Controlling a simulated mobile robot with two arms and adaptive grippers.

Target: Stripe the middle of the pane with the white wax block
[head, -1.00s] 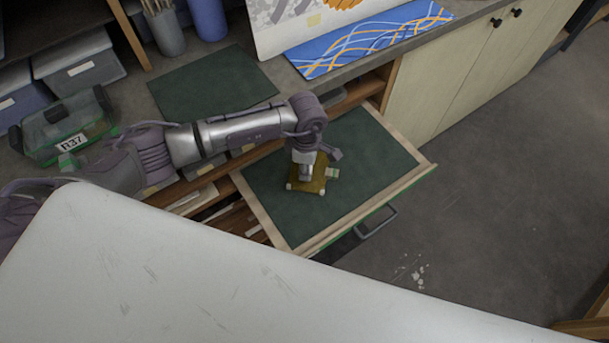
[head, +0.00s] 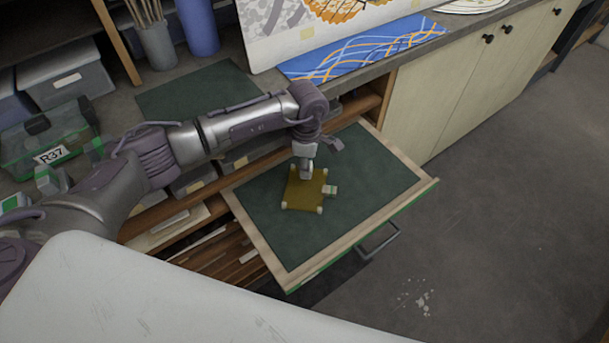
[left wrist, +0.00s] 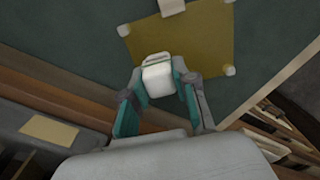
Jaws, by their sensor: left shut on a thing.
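The amber pane (head: 302,195) lies flat on the dark green mat of the pulled-out drawer, with small white pieces at its corners. It also shows in the left wrist view (left wrist: 195,45). My left gripper (head: 306,174) is over the pane's far edge. In the left wrist view its teal fingers (left wrist: 158,92) are shut on a white block (left wrist: 157,74), which looks like the wax block. Whether the block touches the pane cannot be told. A pale small block (head: 330,190) sits at the pane's right edge. I see no clear white stripe on the pane. My right gripper is not in view.
The drawer's green mat (head: 375,170) is clear to the right of the pane. The drawer front has a metal handle (head: 378,242). Behind are the worktop with a green mat (head: 200,90), a clear green box (head: 45,140) and a blue patterned sheet (head: 360,48).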

